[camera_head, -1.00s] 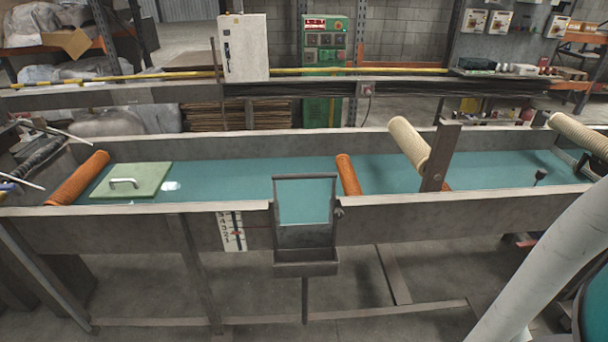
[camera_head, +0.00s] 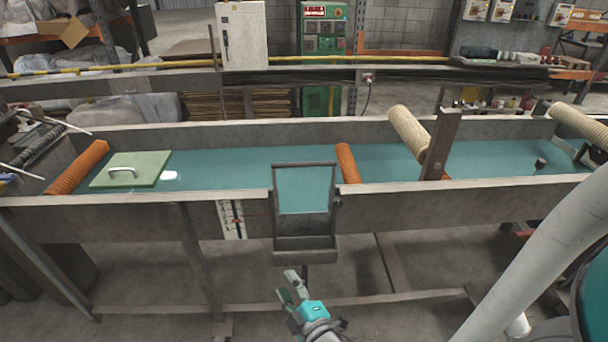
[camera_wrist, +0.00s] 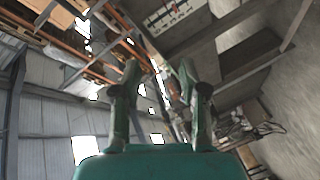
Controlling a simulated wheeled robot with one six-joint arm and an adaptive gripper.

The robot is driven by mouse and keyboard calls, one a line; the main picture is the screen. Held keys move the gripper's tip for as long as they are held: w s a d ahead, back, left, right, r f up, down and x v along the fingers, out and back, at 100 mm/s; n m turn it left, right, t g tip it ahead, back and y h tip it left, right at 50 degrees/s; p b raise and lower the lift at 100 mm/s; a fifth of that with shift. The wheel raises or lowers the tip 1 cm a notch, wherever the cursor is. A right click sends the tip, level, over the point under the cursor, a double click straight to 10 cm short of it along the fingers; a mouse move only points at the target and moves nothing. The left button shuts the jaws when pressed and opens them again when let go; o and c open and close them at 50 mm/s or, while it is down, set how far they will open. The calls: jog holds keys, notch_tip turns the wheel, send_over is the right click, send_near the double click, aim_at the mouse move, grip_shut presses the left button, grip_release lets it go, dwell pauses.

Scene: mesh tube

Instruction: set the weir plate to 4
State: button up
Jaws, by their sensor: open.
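The weir plate (camera_head: 305,227) is a grey plate low in an upright metal frame (camera_head: 335,190) on the trough's near wall. Teal water shows through the opening above it. A white scale (camera_head: 231,220) with numbers and small red marks is fixed left of the frame; the exact reading is too small to tell. A small dark knob (camera_head: 339,202) sits at the frame's right side. My gripper (camera_head: 291,287) is open and empty, below and in front of the frame, apart from it. In the wrist view my gripper's fingers (camera_wrist: 158,90) are spread, and the scale (camera_wrist: 170,15) shows at the top.
A grey outlet box (camera_head: 305,255) juts out under the frame. The long trough (camera_head: 120,220) holds orange rollers (camera_head: 77,167), a green lid with a handle (camera_head: 130,170) and a tan roller (camera_head: 408,133). Legs and a low rail (camera_head: 390,300) stand beneath. The floor in front is fairly clear.

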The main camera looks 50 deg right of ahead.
jog(key=w+d+r+h, duration=0.3)
jog(key=w+d+r, duration=0.25)
jog(key=d, duration=0.25)
jog(key=n+g+h, duration=0.1)
jog(key=g+h, duration=0.2)
jog(key=h, duration=0.1)
send_near(304, 166)
jog(key=x, duration=1.1)
grip_shut()
